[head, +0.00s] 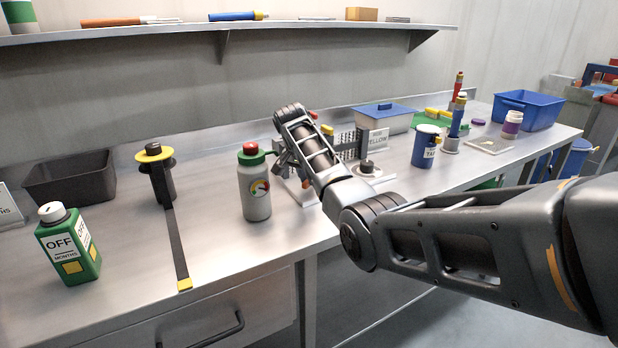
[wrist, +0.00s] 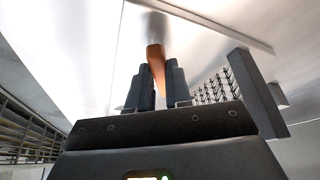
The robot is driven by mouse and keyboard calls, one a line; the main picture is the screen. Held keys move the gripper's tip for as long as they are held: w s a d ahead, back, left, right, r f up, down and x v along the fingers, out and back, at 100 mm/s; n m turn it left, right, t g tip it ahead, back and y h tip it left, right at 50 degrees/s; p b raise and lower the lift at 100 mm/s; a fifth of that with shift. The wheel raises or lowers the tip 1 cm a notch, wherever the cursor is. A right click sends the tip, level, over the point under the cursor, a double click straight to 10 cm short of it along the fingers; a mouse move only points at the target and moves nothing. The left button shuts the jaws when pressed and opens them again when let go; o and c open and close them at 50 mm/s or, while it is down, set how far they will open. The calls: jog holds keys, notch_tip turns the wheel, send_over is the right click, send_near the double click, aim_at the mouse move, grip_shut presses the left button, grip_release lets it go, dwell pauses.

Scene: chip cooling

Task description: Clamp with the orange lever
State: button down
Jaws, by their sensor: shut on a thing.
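The orange lever (wrist: 155,55) stands between the two dark fingers of my gripper (wrist: 158,72) in the wrist view. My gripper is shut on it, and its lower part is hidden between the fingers. A dark finned heat sink (wrist: 212,89) is to the right of the fingers in the wrist view. In the head view the finned part (head: 347,146) shows behind my arm, on a pale base plate. My forearm hides most of the gripper and the lever there; a small orange patch (head: 306,183) shows low beside the arm.
A grey bottle with a red and green cap (head: 255,190) stands close left of my arm. A round metal piece (head: 367,168) and a blue mug (head: 425,150) are to the right. A green bottle (head: 68,248) and black tray (head: 70,180) are at left.

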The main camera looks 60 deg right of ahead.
dwell(0.3)
jog(key=c, duration=1)
grip_release()
jog(key=shift+c, duration=0.2)
jog(key=v, duration=0.7)
jog(key=shift+r+b, duration=0.35)
jog(key=shift+b, duration=0.05)
jog(key=shift+a, duration=0.15)
